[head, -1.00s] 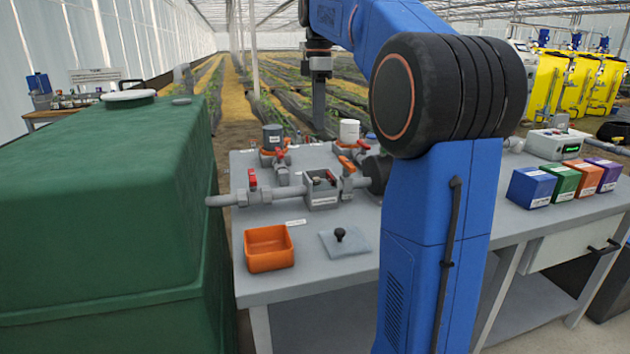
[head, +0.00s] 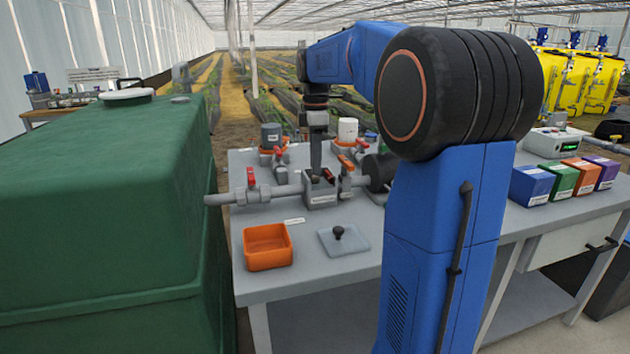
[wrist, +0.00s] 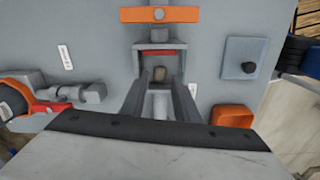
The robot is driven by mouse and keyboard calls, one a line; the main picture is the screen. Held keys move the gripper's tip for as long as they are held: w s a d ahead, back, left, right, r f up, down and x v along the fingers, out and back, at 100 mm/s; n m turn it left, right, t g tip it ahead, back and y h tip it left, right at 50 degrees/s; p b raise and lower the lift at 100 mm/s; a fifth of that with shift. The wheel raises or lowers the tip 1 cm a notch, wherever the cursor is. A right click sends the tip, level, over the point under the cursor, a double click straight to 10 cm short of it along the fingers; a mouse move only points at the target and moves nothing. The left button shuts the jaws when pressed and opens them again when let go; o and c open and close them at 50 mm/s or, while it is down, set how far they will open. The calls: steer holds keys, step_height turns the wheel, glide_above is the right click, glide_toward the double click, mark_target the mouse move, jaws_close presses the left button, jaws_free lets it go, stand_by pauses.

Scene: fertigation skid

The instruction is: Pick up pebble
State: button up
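My gripper (wrist: 161,76) is open, one finger on either side of the pebble, with visible gaps. I cannot tell how far the fingertips are above it. In the head view my gripper (head: 317,168) points straight down at the top of the housing (head: 322,200), which sits in the grey pipe line. The pebble cannot be made out in the head view.
An orange open tray (head: 268,262) and a grey square lid with black knob (head: 342,241) lie at the bench front. Red-handled (head: 251,177) and orange-handled (head: 346,162) valves flank the housing closely. Coloured boxes (head: 531,187) stand right. A green tank (head: 100,220) stands left.

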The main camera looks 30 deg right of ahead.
steer(key=shift+f, duration=1.6)
jaws_close()
